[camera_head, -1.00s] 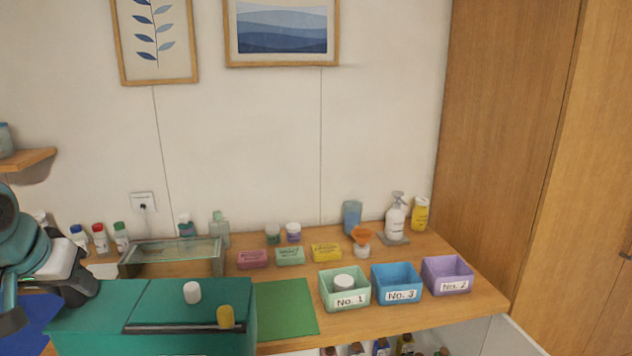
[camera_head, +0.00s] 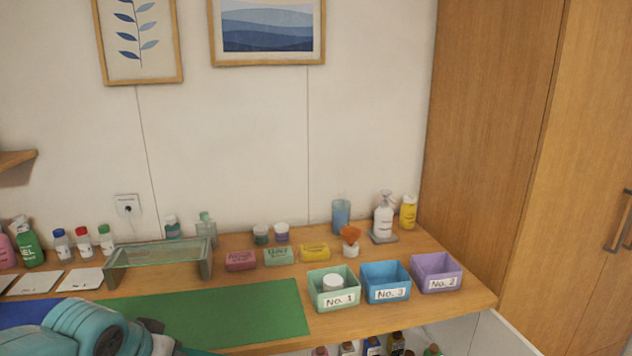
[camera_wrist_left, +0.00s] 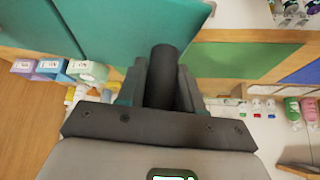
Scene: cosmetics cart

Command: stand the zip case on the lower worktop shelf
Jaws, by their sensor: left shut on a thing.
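The zip case (camera_wrist_left: 120,28), as I take it, is the large teal panel across the top of the left wrist view. My left gripper (camera_wrist_left: 162,72) is shut on a dark round bar, apparently the case's handle, at the panel's edge. In the head view my left arm (camera_head: 90,328) comes in at the bottom left, in front of the worktop (camera_head: 250,337); its fingers and nearly all of the case are out of that view. The lower shelf (camera_wrist_left: 252,14) shows pale, with bottles, at the wrist view's top right. My right gripper is not in view.
Several bottles (camera_head: 372,347) stand under the worktop's front edge, right of centre. On top are a green mat (camera_head: 230,315), a glass stand (camera_head: 160,252) and bins No. 1 (camera_head: 335,299), No. 3 (camera_head: 388,294) and No. 2 (camera_head: 437,286). A wooden cabinet (camera_head: 490,130) stands at the right.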

